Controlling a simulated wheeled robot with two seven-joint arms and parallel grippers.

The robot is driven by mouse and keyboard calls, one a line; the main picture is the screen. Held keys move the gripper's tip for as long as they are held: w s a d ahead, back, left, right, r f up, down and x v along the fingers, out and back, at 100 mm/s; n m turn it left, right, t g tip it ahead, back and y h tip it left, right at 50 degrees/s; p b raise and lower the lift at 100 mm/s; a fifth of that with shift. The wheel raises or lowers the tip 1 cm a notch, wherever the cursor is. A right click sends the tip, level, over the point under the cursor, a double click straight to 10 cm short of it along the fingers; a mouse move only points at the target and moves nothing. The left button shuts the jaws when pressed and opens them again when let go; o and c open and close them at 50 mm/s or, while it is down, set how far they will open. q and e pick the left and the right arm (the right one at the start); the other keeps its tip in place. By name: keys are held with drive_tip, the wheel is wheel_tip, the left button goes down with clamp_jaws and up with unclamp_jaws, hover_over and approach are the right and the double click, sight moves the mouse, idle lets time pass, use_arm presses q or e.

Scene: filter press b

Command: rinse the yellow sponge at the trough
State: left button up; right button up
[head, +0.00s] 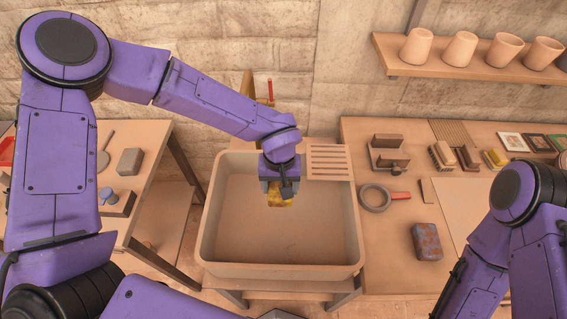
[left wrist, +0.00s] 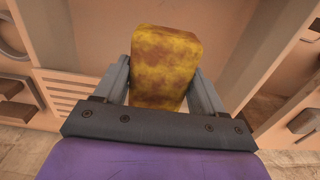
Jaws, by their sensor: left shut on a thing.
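The yellow sponge (left wrist: 165,65), with brownish stains, is held between the two fingers of my left gripper (left wrist: 163,85), which is shut on it. In the head view the left gripper (head: 279,190) hangs down over the trough (head: 230,263), and the sponge (head: 279,201) shows just below it. The trough is a deep, wide beige basin with a slatted board (head: 329,161) at its back right. I cannot tell whether the sponge touches the trough's floor. My right arm is at the right edge of the head view; its gripper is not in view.
The right table holds a ring-shaped tool (head: 375,198), a blue-brown block (head: 427,242), a wooden holder (head: 388,155) and several brushes. A shelf with cups (head: 460,48) hangs above. The left table carries a grey block (head: 130,161). The basin around the sponge is clear.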

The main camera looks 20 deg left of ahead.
use_arm(q)
drive_tip(key=shift+s+d+f, duration=0.1)
drive_tip(key=shift+s, duration=0.35)
drive_tip(key=shift+s+d+f, duration=0.1)
drive_tip(key=shift+s, duration=0.35)
drive_tip(key=f, duration=0.1)
drive_tip(key=w+f, duration=0.1)
drive_tip(key=shift+w+a+f, duration=0.15)
drive_tip(key=shift+w+f, duration=0.05)
drive_tip(key=shift+f, duration=0.15)
drive_tip(key=f+b, duration=1.3)
drive_tip(key=b, duration=0.3)
drive_tip(key=shift+w+f+b, duration=0.2)
drive_tip(key=shift+b, duration=0.1)
use_arm(e)
wheel_tip(320, 180, down, 16)
drive_tip(key=s, duration=0.1)
drive_tip(key=shift+s+r, duration=0.15)
use_arm(q)
wheel_tip(320, 180, up, 13)
drive_tip(key=p, duration=1.5)
drive_tip(key=shift+p, duration=0.4)
drive_tip(key=shift+r, duration=1.1)
use_arm(e)
wheel_tip(320, 180, up, 16)
